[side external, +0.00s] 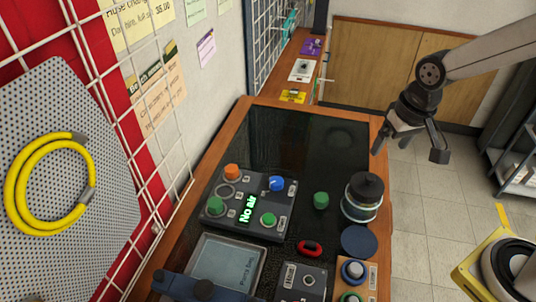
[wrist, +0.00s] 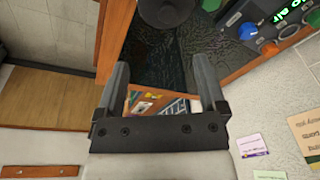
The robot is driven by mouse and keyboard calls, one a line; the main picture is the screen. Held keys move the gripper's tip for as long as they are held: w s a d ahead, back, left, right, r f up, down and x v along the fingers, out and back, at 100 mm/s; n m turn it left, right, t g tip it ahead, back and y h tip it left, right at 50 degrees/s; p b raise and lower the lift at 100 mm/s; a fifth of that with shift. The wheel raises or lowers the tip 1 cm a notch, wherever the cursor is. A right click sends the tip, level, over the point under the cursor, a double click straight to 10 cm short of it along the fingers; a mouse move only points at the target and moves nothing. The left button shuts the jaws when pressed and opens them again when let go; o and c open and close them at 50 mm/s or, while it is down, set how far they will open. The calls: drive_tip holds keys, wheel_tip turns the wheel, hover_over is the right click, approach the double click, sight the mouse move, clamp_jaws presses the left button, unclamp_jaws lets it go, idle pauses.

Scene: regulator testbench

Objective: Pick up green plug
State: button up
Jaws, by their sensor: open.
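A small green plug (side external: 321,200) stands by itself on the dark bench mat, between the regulator box (side external: 240,222) and a dark round canister (side external: 366,192). The regulator box also carries green knobs, an orange knob, a blue knob and a lit "No air" sign. My gripper (side external: 409,150) hangs above and beyond the right edge of the bench, up and to the right of the plug and well apart from it. In the wrist view my gripper (wrist: 162,75) has its two fingers spread with nothing between them.
A red ring-like part (side external: 310,247), a dark blue disc (side external: 356,241), a grey tray (side external: 228,264) and control boxes crowd the front of the bench. The far part of the bench mat (side external: 290,140) is clear. A wire rack borders the left side.

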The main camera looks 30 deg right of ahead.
drive_tip(key=w+a+m+g, duration=0.2)
drive_tip(key=w+a+m, duration=0.5)
drive_tip(key=a+m, duration=0.15)
approach(322, 197)
drive_tip(key=shift+n, duration=0.35)
drive_tip(key=shift+w+f, duration=0.2)
drive_tip(key=shift+f, duration=2.4)
drive_tip(key=shift+f, duration=0.1)
drive_tip(key=shift+s+a+f, duration=0.1)
drive_tip(key=shift+f, duration=2.4)
clamp_jaws()
drive_tip(key=shift+r, duration=0.1)
